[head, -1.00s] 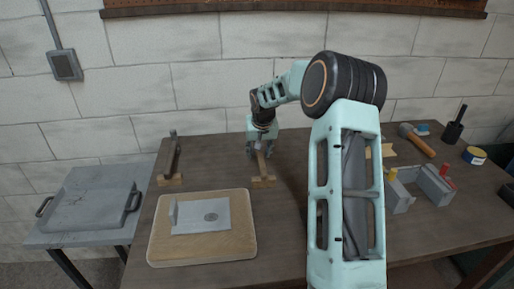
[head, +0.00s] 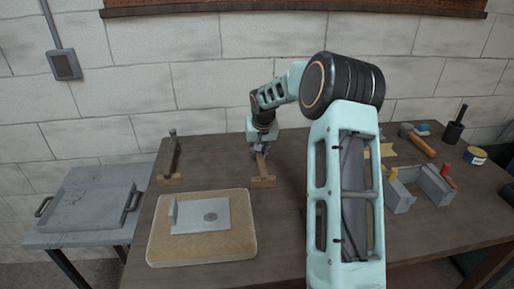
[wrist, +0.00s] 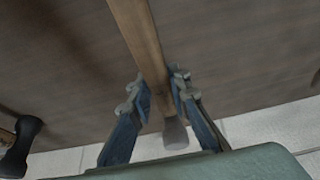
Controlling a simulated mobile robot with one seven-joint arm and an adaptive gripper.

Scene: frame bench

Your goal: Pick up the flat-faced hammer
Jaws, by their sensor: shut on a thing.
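A hammer with a light wooden handle (wrist: 142,40) runs between my fingers in the wrist view, with a grey head (wrist: 175,135) showing below them. In the head view its handle (head: 263,168) leads to a small wooden block. My gripper (head: 259,153) is shut on this hammer near its head end, and the fingers (wrist: 158,82) sit on both sides of the handle. My gripper hides most of the head, so I cannot see its face shape clearly. A second hammer (head: 172,153) with a dark head (wrist: 21,146) rests to the left on its own support.
A board with a grey metal plate (head: 200,216) lies in front. A grey tray (head: 90,208) is on the side table at left. At right are a wooden-handled tool (head: 420,144), a grey vise-like block (head: 432,185) and a yellow tin (head: 475,155). The wall stands close behind.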

